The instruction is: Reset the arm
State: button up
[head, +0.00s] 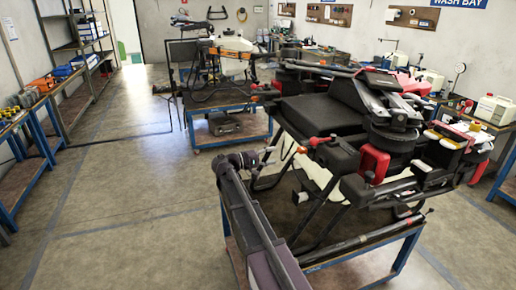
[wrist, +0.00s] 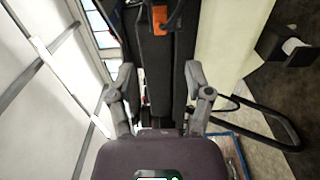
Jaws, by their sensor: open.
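My gripper (wrist: 160,82) is open and empty in the wrist view, with its two grey fingers spread apart. Beyond the fingers lie a long dark part (wrist: 154,62) and an orange piece (wrist: 166,16); I cannot tell whether anything touches them. In the head view my arm (head: 252,220) rises from the bottom edge and bends at the left side of the large spray drone (head: 320,115). My fingers are not clear in that view. The drone is black with red fittings and a pale tank, and it stands on a blue-framed cart (head: 398,262).
A second drone (head: 235,45) stands on another blue cart (head: 228,138) behind. A blue-legged bench (head: 45,148) and metal shelves (head: 75,45) line the left wall. A white canister (head: 495,109) stands at right. The left-middle floor (head: 130,200) is clear.

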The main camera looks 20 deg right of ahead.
jog(key=s+a+f+y+b, duration=0.1)
jog(key=s+a+f+y, duration=0.2)
jog(key=s+f+y, duration=0.55)
jog(key=s+a+f+y+b, duration=0.1)
jog(key=s+a+f+y, duration=0.35)
jog(key=s+f, duration=0.6)
jog(key=s+a+f+y, duration=0.2)
jog(key=s+a+y, duration=0.3)
jog(key=s+a, duration=0.1)
jog(key=shift+s+a+g, duration=0.2)
jog(key=shift+s+g, duration=0.1)
